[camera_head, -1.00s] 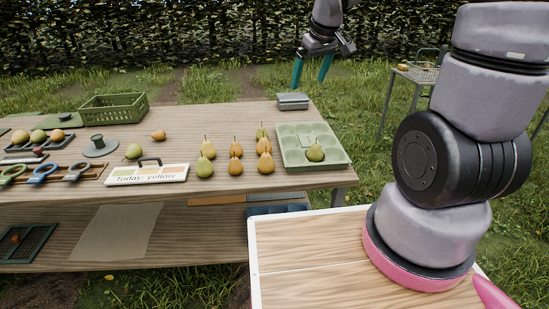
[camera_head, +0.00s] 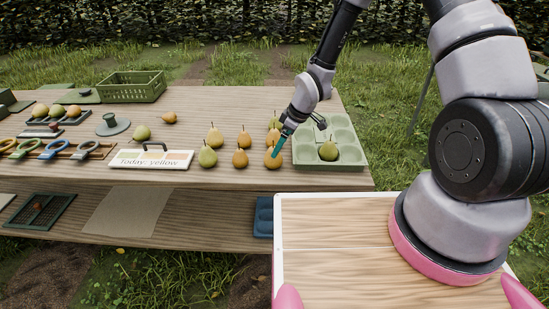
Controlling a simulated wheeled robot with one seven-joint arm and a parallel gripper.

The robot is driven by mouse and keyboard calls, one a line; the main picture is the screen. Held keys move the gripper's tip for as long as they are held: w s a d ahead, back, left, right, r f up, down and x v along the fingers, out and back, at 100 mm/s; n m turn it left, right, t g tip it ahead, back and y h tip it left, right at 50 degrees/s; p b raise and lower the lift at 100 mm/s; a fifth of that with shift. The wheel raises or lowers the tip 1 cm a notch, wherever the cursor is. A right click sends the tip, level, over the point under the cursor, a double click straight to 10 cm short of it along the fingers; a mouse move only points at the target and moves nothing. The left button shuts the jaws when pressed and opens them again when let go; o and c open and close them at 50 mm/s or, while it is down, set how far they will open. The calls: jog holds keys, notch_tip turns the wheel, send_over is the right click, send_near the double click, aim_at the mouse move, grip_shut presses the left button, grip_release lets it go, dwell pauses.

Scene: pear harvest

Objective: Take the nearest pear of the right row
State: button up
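The nearest pear of the right row (camera_head: 272,161) is orange-yellow and stands on the table near its front edge.
A pale green tray (camera_head: 350,163) with one green pear (camera_head: 328,151) stands close to the right. Other pears (camera_head: 240,158) stand to the left. A sign reading "Today: yellow" (camera_head: 152,159) and a green crate (camera_head: 132,88) are farther left.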

jog(key=x, duration=0.7)
jog(key=shift+s+a+f, duration=0.1)
jog(key=shift+s+f, duration=0.1)
jog(key=shift+r, duration=0.1)
jog(key=c, duration=1.4)
